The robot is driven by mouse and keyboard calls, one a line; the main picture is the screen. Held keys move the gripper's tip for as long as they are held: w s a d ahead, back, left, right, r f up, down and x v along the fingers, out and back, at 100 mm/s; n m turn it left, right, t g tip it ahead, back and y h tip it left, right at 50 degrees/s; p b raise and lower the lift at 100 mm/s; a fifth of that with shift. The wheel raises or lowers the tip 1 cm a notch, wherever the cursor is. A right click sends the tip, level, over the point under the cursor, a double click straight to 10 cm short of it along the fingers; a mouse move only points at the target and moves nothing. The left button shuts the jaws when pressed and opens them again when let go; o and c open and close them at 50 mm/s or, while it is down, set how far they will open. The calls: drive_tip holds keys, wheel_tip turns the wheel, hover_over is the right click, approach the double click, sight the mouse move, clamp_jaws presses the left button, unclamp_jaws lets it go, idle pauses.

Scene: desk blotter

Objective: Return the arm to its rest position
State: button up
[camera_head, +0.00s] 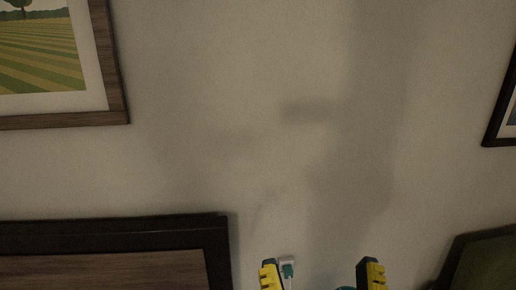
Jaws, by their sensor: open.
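My gripper (320,277) shows at the bottom edge of the head view, right of centre. Its two fingers, yellow and black, stand upright and well apart. It is open, and I see nothing held between the fingertips. The rest of my arm is below the frame, apart from a small teal part at the bottom edge. The desk and its blotter are not in view.
A pale wall (220,130) fills most of the view. A framed picture (115,75) hangs at upper left, another frame (497,130) at the right edge. A dark-framed wooden panel (215,250) stands at lower left. A dark greenish object (485,265) is at lower right.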

wheel_tip(320, 180, up, 27)
drive_tip(key=p, duration=2.3)
drive_tip(key=shift+p, duration=0.3)
drive_tip(key=shift+f, duration=0.1)
